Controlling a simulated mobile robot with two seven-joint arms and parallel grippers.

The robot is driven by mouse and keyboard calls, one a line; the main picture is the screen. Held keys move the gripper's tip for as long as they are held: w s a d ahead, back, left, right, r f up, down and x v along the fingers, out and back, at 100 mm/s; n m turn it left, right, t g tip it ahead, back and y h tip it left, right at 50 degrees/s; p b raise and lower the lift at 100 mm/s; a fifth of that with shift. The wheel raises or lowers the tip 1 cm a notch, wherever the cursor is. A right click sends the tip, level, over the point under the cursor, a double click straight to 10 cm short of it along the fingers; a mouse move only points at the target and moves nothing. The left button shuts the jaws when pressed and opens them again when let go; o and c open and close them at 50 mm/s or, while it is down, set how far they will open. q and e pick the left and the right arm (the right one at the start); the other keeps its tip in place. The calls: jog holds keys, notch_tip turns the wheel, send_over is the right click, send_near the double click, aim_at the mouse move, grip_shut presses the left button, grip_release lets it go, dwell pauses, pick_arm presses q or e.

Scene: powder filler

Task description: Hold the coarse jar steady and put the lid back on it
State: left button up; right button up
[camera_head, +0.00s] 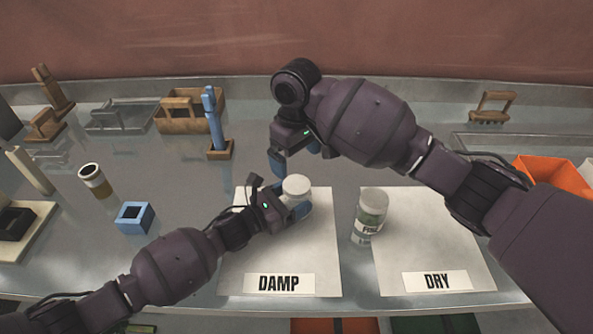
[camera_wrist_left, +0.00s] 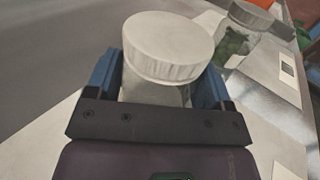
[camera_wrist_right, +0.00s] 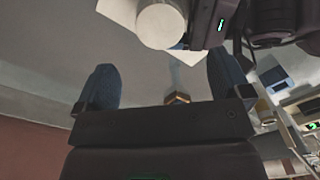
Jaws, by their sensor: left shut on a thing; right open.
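The jar (camera_wrist_left: 155,93) in my left gripper is pale, with a white ribbed lid (camera_wrist_left: 168,45) on its mouth. I cannot tell how tightly the lid sits, and no label shows on this jar. In the head view its lid (camera_head: 297,185) is above the DAMP sheet. My left gripper (camera_head: 288,207) is shut around the jar body, one blue finger on each side. My right gripper (camera_head: 295,155) is open and empty, just behind and above the lid. In the right wrist view the lid (camera_wrist_right: 160,26) lies beyond the open fingers, not between them.
The DAMP sheet (camera_head: 240,262) lies under my left gripper. A blue square holder (camera_head: 134,218), a brown-banded cup (camera_head: 95,180) and an orange bin (camera_head: 550,178) stand farther out.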

jog(key=shift+r, duration=2.05)
pick_arm(q)
jog(key=o, duration=1.7)
jog(key=b+v, duration=0.1)
jog(key=v, duration=0.9)
jog(key=shift+s+a, duration=0.2)
jog(key=shift+a, duration=0.15)
pick_arm(e)
jog(key=shift+f, duration=0.7)
